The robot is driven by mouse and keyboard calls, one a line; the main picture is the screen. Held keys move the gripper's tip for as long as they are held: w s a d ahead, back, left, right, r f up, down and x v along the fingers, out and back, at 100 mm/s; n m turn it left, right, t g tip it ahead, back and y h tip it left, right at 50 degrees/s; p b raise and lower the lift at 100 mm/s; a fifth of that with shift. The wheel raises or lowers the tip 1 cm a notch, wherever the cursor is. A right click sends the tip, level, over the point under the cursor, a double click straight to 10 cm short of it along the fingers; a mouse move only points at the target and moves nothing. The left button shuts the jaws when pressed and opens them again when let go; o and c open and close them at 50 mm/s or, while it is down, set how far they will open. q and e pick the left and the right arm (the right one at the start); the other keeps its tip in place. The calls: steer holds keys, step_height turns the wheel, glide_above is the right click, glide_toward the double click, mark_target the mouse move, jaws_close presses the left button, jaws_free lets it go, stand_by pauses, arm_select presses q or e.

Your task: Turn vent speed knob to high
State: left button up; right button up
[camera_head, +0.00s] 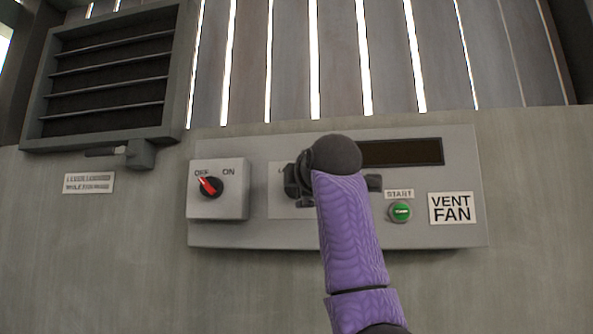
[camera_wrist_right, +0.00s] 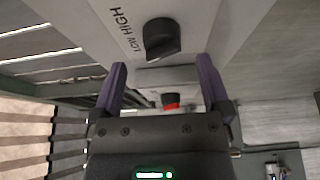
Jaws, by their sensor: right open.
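The vent speed knob (camera_wrist_right: 161,38) is black and round with a raised grip, on a light plate printed LOW and HIGH, in the right wrist view. Its exact setting is unclear. My right gripper (camera_wrist_right: 164,78) is open, its two purple fingers apart and empty, with the knob ahead of the gap between them. In the head view my purple right arm hides the knob and most of the gripper. The VENT FAN label (camera_head: 452,208) is on the same grey panel (camera_head: 345,235). My left gripper is not in view.
A red-pointer switch (camera_head: 208,186) marked OFF and ON stands out in a box left of my arm, its pointer toward OFF. A green START button (camera_head: 401,211) and a dark display (camera_head: 402,152) are right of it. A slatted vent (camera_head: 110,75) is at upper left.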

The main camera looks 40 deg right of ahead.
steer(key=p+x, duration=0.2)
steer(key=x, duration=0.2)
steer(key=shift+r, duration=0.1)
steer(key=shift+w+d, duration=0.15)
steer(key=shift+w, duration=0.15)
steer(key=shift+s+f, duration=0.2)
steer(key=shift+s, duration=0.05)
steer(key=shift+w, duration=0.15)
steer(key=c, duration=1.3)
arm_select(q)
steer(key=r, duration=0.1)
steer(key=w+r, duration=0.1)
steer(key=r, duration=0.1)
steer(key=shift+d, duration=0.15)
arm_select(e)
steer(key=shift+o, duration=0.2)
steer(key=shift+f, duration=0.1)
